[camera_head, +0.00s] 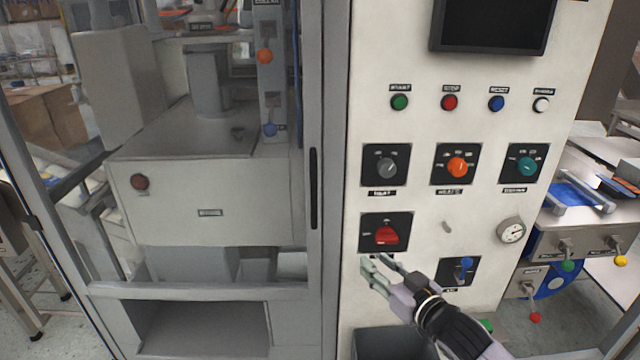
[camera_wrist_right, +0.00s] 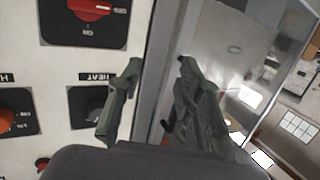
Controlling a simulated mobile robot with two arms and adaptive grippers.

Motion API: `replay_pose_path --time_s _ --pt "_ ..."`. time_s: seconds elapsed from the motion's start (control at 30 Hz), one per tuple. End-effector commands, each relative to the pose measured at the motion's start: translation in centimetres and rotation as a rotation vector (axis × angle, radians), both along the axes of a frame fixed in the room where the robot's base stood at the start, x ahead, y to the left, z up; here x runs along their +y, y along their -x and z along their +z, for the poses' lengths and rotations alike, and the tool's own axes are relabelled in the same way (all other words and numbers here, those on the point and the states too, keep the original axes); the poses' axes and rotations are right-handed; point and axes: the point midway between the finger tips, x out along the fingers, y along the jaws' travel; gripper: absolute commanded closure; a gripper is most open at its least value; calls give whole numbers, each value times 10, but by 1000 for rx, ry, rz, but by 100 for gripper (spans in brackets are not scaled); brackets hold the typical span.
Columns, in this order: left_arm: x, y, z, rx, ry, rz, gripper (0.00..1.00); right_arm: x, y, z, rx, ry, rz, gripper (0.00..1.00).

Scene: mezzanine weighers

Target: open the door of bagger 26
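The bagger door is a clear panel in a grey frame (camera_head: 331,120), and it looks closed in the head view. Its upright black handle (camera_head: 314,188) runs along the frame, left of the white control panel. My right gripper (camera_head: 372,262) is in front of the panel, just below the red rotary switch (camera_head: 387,235), right of and lower than the handle. In the right wrist view the gripper (camera_wrist_right: 159,64) has its fingers apart, with the grey door frame (camera_wrist_right: 165,35) showing between them. Nothing is held. My left gripper is in neither view.
The white panel (camera_head: 430,200) carries several buttons, knobs, a gauge (camera_head: 511,230) and a blue-handled lever (camera_head: 465,266) near my right wrist. A dark screen (camera_head: 490,25) is above. A bench with coloured valves (camera_head: 575,235) stands at the right. Machinery (camera_head: 210,190) shows behind the door.

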Motion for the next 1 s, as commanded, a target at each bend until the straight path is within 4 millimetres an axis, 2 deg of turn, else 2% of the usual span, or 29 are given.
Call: replay_pose_path --time_s 0.03,0.1,0.23,0.33,0.47,1.0 --pt "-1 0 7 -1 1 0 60 14 10 41 -46 -14 45 67" --pt "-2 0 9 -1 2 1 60 28 22 74 -83 -33 89 67" --pt "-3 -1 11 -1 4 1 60 42 37 104 -117 -52 136 67" --pt "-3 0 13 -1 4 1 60 47 36 110 -123 -57 144 67" --pt "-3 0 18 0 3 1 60 56 21 111 -122 -59 142 67" --pt "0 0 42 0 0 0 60 119 -72 111 -124 -56 143 67"
